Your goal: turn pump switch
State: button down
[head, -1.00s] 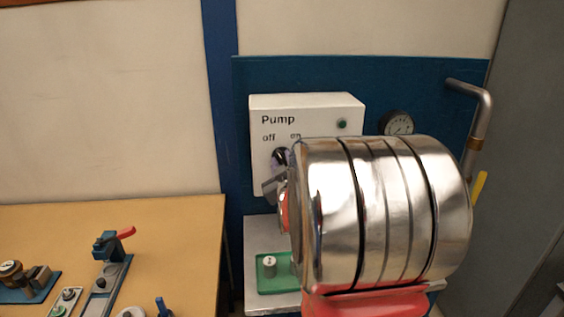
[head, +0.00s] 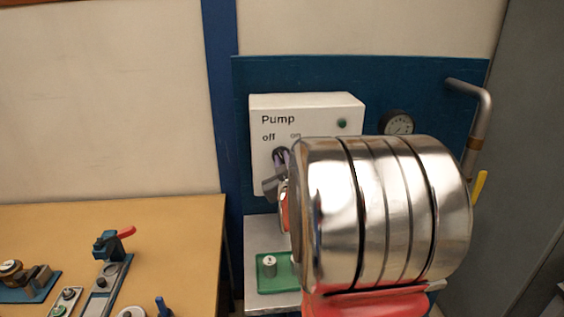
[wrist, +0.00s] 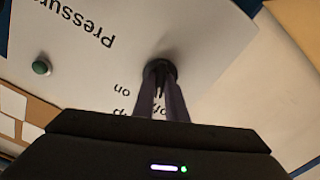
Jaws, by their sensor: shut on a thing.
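The white pump box (head: 307,112) is mounted on the blue panel, with the labels "Pump", "off" and "on" on its front. The dark round pump switch (head: 280,152) sits below the labels and is mostly covered by my gripper (head: 281,163). In the wrist view, the fingers of my gripper (wrist: 161,86) are shut on the switch (wrist: 160,67), with "on" left of them and "off" partly hidden behind them. My large metal arm link hides the lower right of the box in the head view. The pointer direction of the switch cannot be made out.
A green lamp (head: 342,124) is on the box, also seen in the wrist view (wrist: 41,67). A pressure gauge (head: 398,123) and a bent pipe (head: 484,110) are to the right. A green tray (head: 272,284) with small weights lies below. A wooden table (head: 170,225) with tools stands left.

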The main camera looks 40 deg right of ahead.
jog(key=m, duration=0.5)
jog(key=shift+a+f, duration=0.1)
jog(key=shift+f, duration=0.05)
jog(key=m, duration=0.5)
jog(key=shift+m, duration=0.3)
jog(key=shift+f, duration=0.1)
jog(key=c, duration=1.8)
grip_release()
